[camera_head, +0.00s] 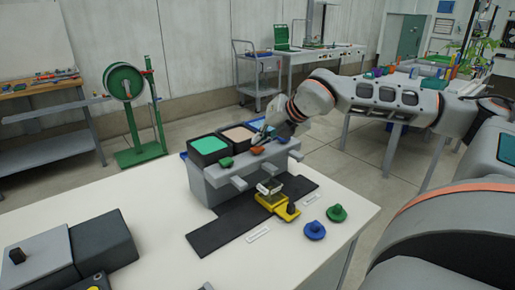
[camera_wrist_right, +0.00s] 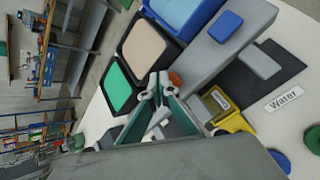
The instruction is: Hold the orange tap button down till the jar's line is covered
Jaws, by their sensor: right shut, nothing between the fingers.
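The orange tap button (camera_head: 257,150) sits on top of the grey dispenser block (camera_head: 215,180), between a green button (camera_head: 225,162) and a blue button (camera_head: 282,140). My right gripper (camera_head: 264,134) is shut and empty, pointing down just behind the orange button. In the right wrist view the shut fingertips (camera_wrist_right: 158,84) are close beside the orange button (camera_wrist_right: 175,78); I cannot tell whether they touch it. The jar (camera_head: 270,187) stands in a yellow holder (camera_head: 287,210) in front of the block, below the middle spout. Its line and liquid level are too small to make out. My left gripper is not in view.
Open tanks with green (camera_head: 209,145) and beige (camera_head: 238,135) contents stand behind the block. A blue lid (camera_head: 315,230) and a green lid (camera_head: 337,213) lie right of the holder. A grey and black box (camera_head: 40,260) stands at front left.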

